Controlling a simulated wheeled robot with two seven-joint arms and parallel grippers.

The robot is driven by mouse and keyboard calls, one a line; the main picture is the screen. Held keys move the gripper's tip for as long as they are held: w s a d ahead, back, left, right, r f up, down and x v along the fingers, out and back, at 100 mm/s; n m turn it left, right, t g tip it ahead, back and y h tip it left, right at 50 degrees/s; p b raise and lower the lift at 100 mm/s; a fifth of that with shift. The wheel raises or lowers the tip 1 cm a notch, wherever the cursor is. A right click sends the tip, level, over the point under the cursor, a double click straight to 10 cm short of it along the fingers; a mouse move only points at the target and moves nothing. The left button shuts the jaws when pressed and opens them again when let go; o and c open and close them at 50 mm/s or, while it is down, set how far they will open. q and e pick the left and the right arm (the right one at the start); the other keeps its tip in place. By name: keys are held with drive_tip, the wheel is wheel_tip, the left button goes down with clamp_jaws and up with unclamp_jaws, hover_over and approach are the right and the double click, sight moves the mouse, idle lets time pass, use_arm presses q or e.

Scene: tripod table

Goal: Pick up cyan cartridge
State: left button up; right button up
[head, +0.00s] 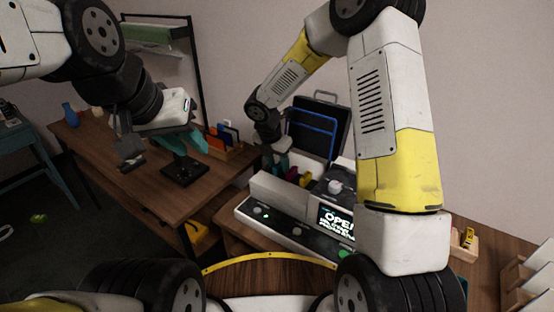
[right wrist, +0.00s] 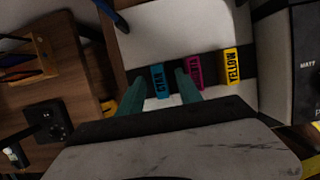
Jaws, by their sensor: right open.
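In the right wrist view, the cyan cartridge (right wrist: 158,80), a small upright-labelled block marked CYAN, sits in a dark slot strip, left of the magenta cartridge (right wrist: 195,72) and yellow cartridge (right wrist: 231,66). My right gripper (right wrist: 158,92) is open, its teal fingers on either side of the cyan cartridge; contact cannot be told. In the head view my right gripper (head: 276,162) is at the left end of the cartridge row, and the cyan cartridge is not clearly visible there. My left gripper (head: 190,148) appears open and empty, its teal fingers apart above the wooden table.
The open machine has a dark raised lid (head: 338,118) behind the cartridges and a control panel with a screen (head: 337,217) in front. A wooden organiser (head: 226,152) and black stand (head: 185,173) are on the left table. A small wooden box (head: 463,245) is at right.

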clamp_jaws()
